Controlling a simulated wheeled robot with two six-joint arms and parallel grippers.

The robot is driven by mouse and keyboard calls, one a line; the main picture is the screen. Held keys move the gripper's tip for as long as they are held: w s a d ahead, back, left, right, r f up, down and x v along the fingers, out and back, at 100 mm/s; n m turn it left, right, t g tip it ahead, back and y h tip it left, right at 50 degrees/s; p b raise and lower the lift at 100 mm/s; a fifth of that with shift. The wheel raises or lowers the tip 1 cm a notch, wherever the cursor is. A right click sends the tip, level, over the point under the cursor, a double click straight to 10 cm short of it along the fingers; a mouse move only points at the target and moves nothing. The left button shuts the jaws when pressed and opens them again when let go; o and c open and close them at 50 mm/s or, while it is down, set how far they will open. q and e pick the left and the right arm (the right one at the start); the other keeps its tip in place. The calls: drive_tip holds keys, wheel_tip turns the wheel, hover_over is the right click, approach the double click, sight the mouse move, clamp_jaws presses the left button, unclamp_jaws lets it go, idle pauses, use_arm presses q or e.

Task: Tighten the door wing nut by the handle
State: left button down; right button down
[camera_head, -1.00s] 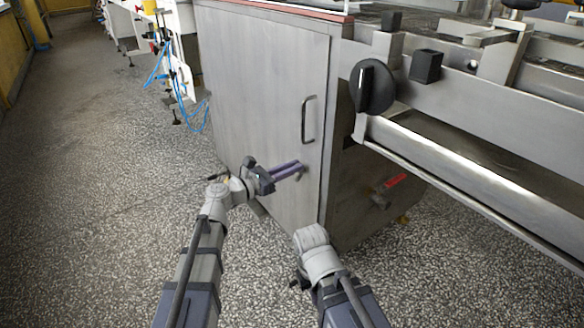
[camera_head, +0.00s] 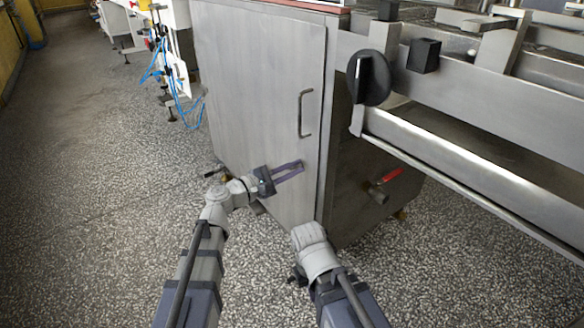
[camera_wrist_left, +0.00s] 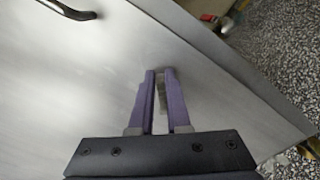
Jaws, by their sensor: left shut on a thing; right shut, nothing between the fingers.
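The steel cabinet door (camera_head: 262,80) is closed, with a bent bar handle (camera_head: 304,112) near its right edge; the handle also shows at the top left of the left wrist view (camera_wrist_left: 66,10). My left gripper (camera_head: 300,167) is at the door below the handle, its purple fingers pointing at the panel. In the left wrist view its fingers (camera_wrist_left: 160,72) are shut on a small grey piece, the wing nut (camera_wrist_left: 161,92), mostly hidden between them. My right gripper (camera_head: 297,276) is low in front of the cabinet, dark and small, its fingers hard to make out.
A large black knob (camera_head: 370,78) and a steel rail (camera_head: 470,180) jut out at the right. A red-handled valve (camera_head: 385,184) sits low on the cabinet side. The speckled floor (camera_head: 90,200) at the left is clear.

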use_arm(q)
drive_tip(key=m, duration=0.2)
drive_tip(key=f+m, duration=0.1)
drive_tip(key=shift+s+d+m+b, duration=0.25)
drive_tip(key=shift+s+m+b, duration=0.05)
drive_tip(key=shift+m+b, duration=0.1)
drive_tip(key=shift+s+f+m+b, duration=0.1)
drive_tip(key=shift+f+m+b, duration=0.1)
drive_tip(key=shift+m, duration=0.7)
drive_tip(key=shift+f+m+b, duration=0.15)
drive_tip(key=shift+f+m, duration=0.05)
drive_tip(key=shift+m, duration=1)
drive_tip(key=c, duration=0.9)
unclamp_jaws()
drive_tip(key=shift+a, duration=0.1)
drive_tip(key=v, duration=0.7)
drive_tip(key=shift+s+a, duration=0.15)
drive_tip(key=shift+a, duration=0.1)
